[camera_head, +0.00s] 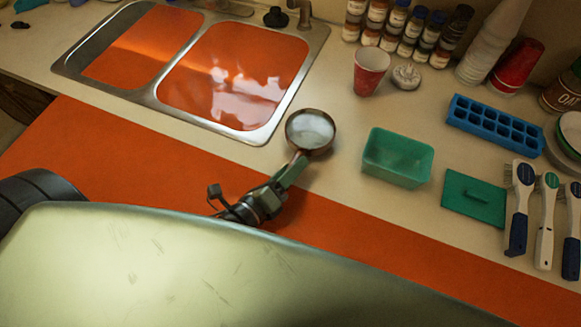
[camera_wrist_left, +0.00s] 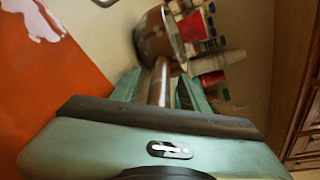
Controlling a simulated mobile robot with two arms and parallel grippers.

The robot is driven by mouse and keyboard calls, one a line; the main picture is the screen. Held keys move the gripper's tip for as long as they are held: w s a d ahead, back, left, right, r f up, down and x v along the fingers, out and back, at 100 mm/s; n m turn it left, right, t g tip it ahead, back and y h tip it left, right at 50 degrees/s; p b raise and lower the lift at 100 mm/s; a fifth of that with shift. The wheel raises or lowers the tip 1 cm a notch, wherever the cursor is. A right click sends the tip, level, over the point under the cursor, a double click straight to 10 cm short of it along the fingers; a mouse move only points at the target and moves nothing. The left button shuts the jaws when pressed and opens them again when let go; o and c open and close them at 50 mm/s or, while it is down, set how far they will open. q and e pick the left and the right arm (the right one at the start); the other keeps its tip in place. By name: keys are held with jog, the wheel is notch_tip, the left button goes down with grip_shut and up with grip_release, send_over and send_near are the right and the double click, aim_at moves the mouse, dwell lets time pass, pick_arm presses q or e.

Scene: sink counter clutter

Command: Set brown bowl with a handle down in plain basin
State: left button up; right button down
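Whether the bowl touches the counter is unclear. The sink has two orange basins: a left one (camera_head: 135,55) with a soft light band, and a right one (camera_head: 240,65) with whitish patches. I cannot tell which is called plain. My right gripper is not in view.
A faucet (camera_head: 301,12) stands behind the sink. The counter between sink and tub is mostly clear.

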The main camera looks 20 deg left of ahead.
pick_arm(q)
jog(key=shift+r, duration=0.25)
jog(key=b+v, duration=0.3)
jog(key=v, duration=0.9)
